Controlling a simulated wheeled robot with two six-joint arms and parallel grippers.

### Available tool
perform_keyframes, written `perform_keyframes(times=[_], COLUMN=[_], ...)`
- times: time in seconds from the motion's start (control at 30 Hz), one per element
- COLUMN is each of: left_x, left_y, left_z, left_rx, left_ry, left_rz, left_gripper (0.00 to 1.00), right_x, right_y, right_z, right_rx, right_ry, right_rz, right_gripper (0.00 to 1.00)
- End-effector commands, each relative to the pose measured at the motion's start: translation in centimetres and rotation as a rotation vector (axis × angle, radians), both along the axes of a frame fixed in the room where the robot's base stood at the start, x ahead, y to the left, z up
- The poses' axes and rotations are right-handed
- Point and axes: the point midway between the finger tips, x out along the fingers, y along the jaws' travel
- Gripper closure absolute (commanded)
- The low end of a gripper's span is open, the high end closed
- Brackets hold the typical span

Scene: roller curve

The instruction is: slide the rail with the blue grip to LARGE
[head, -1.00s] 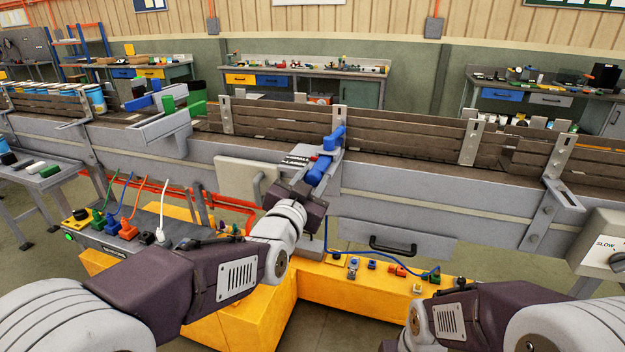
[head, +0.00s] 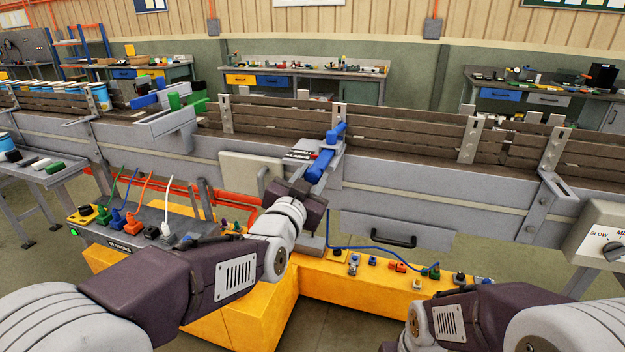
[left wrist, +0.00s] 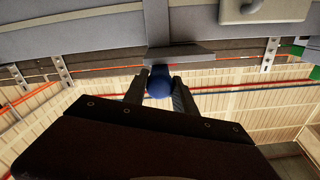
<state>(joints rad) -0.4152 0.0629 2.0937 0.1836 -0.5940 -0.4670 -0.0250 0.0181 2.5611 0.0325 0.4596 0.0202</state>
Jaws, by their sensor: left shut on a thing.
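The blue grip (head: 320,166) sits on a grey bracket at the near side of the conveyor, with another blue part (head: 336,132) above it by the rail (head: 400,133). My left gripper (head: 311,182) is shut on the lower end of the grip. In the left wrist view, the round blue end (left wrist: 160,80) lies between the two dark fingers of my left gripper (left wrist: 160,92). A small marked plate (head: 300,153) is left of the grip; its lettering is too small to read. My right arm shows at the lower right, but its gripper is out of view.
The conveyor side wall (head: 440,194) runs across the view. A pale panel (head: 250,173) with a handle is left of the grip, and a drawer (head: 393,235) hangs below. A speed dial (head: 612,251) stands at the right. A yellow base (head: 345,288) carries plugs and a blue cable.

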Motion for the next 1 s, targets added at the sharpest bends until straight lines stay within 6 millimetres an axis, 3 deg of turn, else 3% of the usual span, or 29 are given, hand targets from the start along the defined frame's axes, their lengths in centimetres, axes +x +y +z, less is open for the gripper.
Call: perform_keyframes(times=[0.2, 0.23, 0.3, 0.67, 1.0], left_x=[-0.2, -0.2, -0.2, -0.5, -6.7], left_y=[0.0, 0.0, 0.0, 0.1, 2.1], left_z=[-0.2, -0.2, -0.2, 0.0, 0.0], left_rx=[0.003, 0.003, 0.003, 0.000, -0.001], left_ry=[0.005, 0.005, 0.004, 0.001, 0.000], left_rz=[-0.002, -0.002, -0.003, -0.002, -0.003], left_gripper=[1.00, 0.65, 0.45, 0.45, 0.45], right_x=[0.1, 0.1, 0.1, 0.1, 0.1], right_y=[0.0, 0.0, 0.0, 0.0, 0.0], right_z=[0.0, 0.0, 0.0, -0.1, -0.8], right_rx=[0.000, 0.000, 0.000, 0.000, 0.000], right_ry=[-0.001, -0.001, -0.001, -0.001, -0.001], right_rz=[0.000, 0.000, 0.000, 0.000, 0.000], right_gripper=[0.60, 0.60, 0.60, 0.60, 0.60])
